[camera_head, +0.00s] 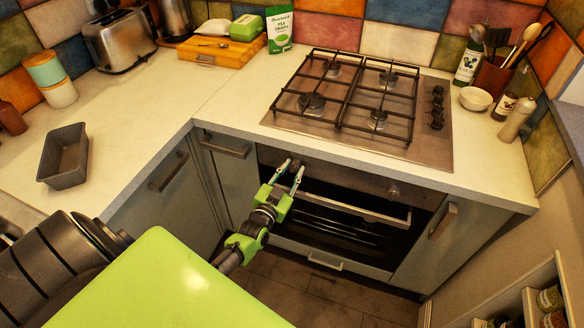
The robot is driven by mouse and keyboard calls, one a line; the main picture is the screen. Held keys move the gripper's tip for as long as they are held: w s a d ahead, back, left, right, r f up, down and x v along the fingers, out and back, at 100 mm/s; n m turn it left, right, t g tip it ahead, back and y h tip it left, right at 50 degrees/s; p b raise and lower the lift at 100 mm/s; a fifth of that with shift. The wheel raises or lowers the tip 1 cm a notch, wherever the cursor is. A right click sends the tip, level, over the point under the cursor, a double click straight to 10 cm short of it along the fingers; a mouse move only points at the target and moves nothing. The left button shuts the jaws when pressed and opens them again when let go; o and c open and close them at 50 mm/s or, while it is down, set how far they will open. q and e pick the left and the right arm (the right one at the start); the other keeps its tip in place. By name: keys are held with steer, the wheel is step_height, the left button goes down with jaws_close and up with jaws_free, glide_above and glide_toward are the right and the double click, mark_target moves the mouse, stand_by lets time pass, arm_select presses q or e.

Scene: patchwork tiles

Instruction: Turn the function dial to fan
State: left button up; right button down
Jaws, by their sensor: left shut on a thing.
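The oven (345,225) is set under the counter below the hob, with a control panel along its top. One round dial (393,190) shows on the right part of this panel. My left gripper (292,169) is at the left part of the panel, its two green-grey fingers shut on the function dial there. The fingers and the counter edge hide this dial, so its pointer setting cannot be read. My right gripper is not in view.
The oven handle bar (355,207) runs below the panel, close to my left gripper. The counter edge (370,173) overhangs just above it. A gas hob (355,100) stands on top. A grey loaf tin (64,157) sits on the left counter.

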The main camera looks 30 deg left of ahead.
arm_select(q)
steer(key=m+p, duration=0.1)
steer(key=m, duration=0.3)
steer(key=shift+r, duration=0.1)
steer(key=m, duration=0.3)
steer(key=shift+m+y, duration=0.3)
steer(key=shift+m, duration=0.6)
steer(key=m+b, duration=0.1)
steer(key=m, duration=0.1)
steer(key=m+b, duration=0.1)
steer(key=m, duration=0.1)
steer(key=shift+d+f, duration=0.1)
steer(key=shift+f, duration=0.1)
steer(key=shift+r+m+y+b, duration=0.1)
steer(key=shift+m+y+b, duration=0.2)
steer(key=shift+m+b, duration=1.5)
steer(key=shift+m+p, duration=0.45)
steer(key=shift+m, duration=0.25)
steer(key=shift+c, duration=0.2)
steer(key=o, duration=1.1)
steer(key=shift+w, duration=0.1)
